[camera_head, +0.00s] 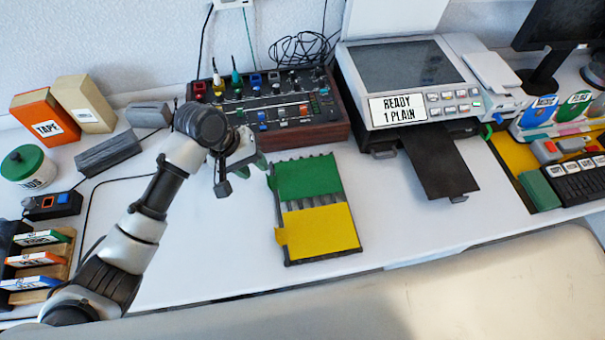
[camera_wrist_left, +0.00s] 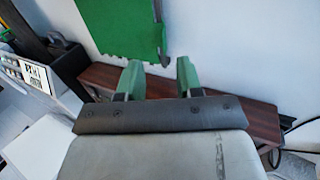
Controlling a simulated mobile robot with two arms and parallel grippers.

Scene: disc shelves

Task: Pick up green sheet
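A green sheet (camera_head: 308,178) lies in the back part of a dark rack (camera_head: 288,262), with a yellow sheet (camera_head: 320,232) in the front part. My left gripper (camera_head: 243,174) is just left of the green sheet's back left corner, above the table and apart from it. In the left wrist view, its two green fingertips (camera_wrist_left: 158,76) are spread with nothing between them. The green sheet (camera_wrist_left: 122,26) shows beyond the fingers at the top of that view. My right gripper is not in view.
A control panel (camera_head: 340,122) with a wooden side stands behind the rack. A printer (camera_head: 410,65) with a black output tray (camera_head: 436,160) is to the right. Boxes and a green-lidded jar (camera_head: 27,165) are at left. The white table is clear around the rack's front left.

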